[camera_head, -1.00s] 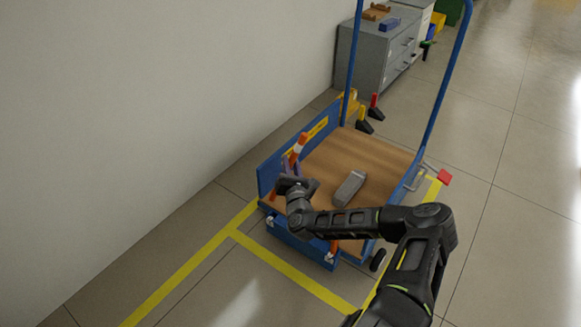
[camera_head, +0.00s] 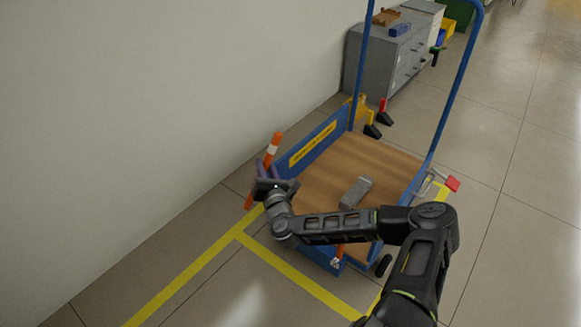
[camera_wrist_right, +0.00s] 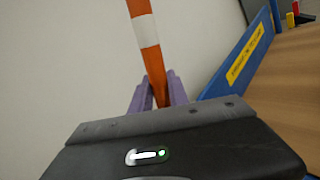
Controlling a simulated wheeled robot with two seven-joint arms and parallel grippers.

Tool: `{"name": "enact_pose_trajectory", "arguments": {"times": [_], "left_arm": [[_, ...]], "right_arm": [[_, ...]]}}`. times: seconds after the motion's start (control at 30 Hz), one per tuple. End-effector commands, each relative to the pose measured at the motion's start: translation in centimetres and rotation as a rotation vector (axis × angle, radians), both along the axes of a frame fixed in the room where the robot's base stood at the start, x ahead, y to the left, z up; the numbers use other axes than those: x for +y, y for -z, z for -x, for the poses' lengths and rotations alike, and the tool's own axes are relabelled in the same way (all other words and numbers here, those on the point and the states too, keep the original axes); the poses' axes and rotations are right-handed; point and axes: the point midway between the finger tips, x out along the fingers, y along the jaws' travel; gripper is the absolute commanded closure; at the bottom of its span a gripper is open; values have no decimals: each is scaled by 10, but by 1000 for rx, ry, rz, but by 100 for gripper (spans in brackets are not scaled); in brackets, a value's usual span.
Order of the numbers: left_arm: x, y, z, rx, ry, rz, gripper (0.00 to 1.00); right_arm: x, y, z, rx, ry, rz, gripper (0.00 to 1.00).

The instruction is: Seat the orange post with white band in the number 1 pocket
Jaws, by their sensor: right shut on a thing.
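My right gripper (camera_head: 266,170) is shut on the orange post with a white band (camera_head: 276,139). The post is tilted, its top leaning right in the head view, and it sticks out above and below the fingers. It is just outside the left side of the blue trolley. In the right wrist view the post (camera_wrist_right: 148,35) rises between the purple fingers (camera_wrist_right: 157,95), its white band above them. No pocket with a number 1 can be made out. My left gripper is not in view.
The blue trolley's wooden deck (camera_head: 375,160) carries a grey block (camera_head: 355,192). A blue side panel (camera_head: 315,145) with a yellow label stands near the post. Another orange piece (camera_head: 340,251) shows partly behind my arm. A grey cabinet (camera_head: 385,62) stands behind, along the wall.

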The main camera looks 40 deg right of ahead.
Motion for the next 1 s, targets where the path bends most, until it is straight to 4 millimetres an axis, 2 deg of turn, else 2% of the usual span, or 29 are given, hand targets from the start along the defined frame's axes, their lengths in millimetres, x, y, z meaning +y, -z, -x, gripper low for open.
{"name": "enact_pose_trajectory", "arguments": {"times": [0.03,0.2,0.3,0.4,0.53,0.77,1.0], "left_arm": [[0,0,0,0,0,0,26],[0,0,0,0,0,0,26],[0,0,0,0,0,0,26],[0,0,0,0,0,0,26],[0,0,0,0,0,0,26],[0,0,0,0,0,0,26],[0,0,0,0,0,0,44]], "right_arm": [[28,-15,0,-5,-48,-4,100],[109,-56,10,-8,-192,1,100],[145,-75,21,-10,-262,11,100],[169,-88,30,-13,-311,21,100],[182,-95,35,-14,-338,27,100],[183,-96,36,-15,-340,29,100],[182,-95,35,-14,-339,29,100]]}}
